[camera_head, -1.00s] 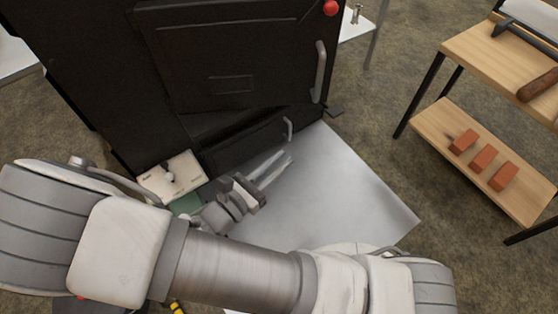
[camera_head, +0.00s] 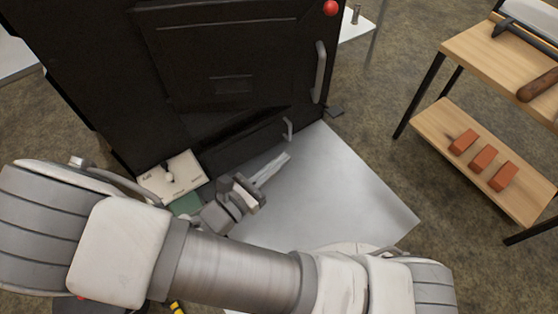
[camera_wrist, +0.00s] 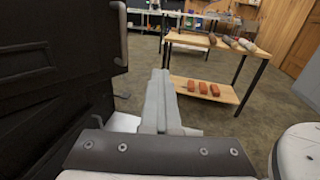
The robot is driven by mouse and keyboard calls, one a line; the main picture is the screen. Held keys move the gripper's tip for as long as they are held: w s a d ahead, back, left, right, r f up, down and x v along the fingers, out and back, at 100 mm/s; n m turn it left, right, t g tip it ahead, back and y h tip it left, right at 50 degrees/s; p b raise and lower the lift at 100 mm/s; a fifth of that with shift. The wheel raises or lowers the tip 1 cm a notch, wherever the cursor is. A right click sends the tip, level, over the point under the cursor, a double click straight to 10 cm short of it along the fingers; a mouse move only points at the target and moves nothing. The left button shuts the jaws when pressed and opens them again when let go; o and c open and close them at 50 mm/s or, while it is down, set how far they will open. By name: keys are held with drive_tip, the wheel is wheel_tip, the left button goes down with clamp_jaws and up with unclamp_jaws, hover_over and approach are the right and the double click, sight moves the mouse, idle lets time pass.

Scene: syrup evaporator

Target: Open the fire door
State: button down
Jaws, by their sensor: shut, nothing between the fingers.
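The fire door (camera_head: 232,62) is the large black upper door on the front of the black evaporator. It has a long grey vertical handle (camera_head: 319,72) on its right side. I cannot tell for sure whether it is fully closed. A smaller black lower door (camera_head: 250,142) with a small grey handle (camera_head: 287,129) sits beneath it. My gripper (camera_head: 286,156) is low in front of the lower door, its fingers together and empty, apart from the fire door's handle. In the wrist view the gripper fingers (camera_wrist: 160,76) point ahead, with black metal of the evaporator close on the left.
A pale panel with a small lever (camera_head: 158,184) lies left of my gripper. A grey metal sheet (camera_head: 345,190) covers the floor in front. A wooden shelf table (camera_head: 470,62) with red bricks (camera_head: 481,159) on its lower board stands right. Floor between is clear.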

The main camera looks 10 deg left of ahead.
drive_tip(key=c, duration=1.5)
unclamp_jaws()
drive_tip(key=shift+c, duration=0.2)
drive_tip(key=o, duration=0.8)
drive_tip(key=p+v, duration=0.3)
drive_tip(key=v, duration=1.4)
drive_tip(key=shift+s, duration=0.2)
drive_tip(key=shift+a, duration=0.1)
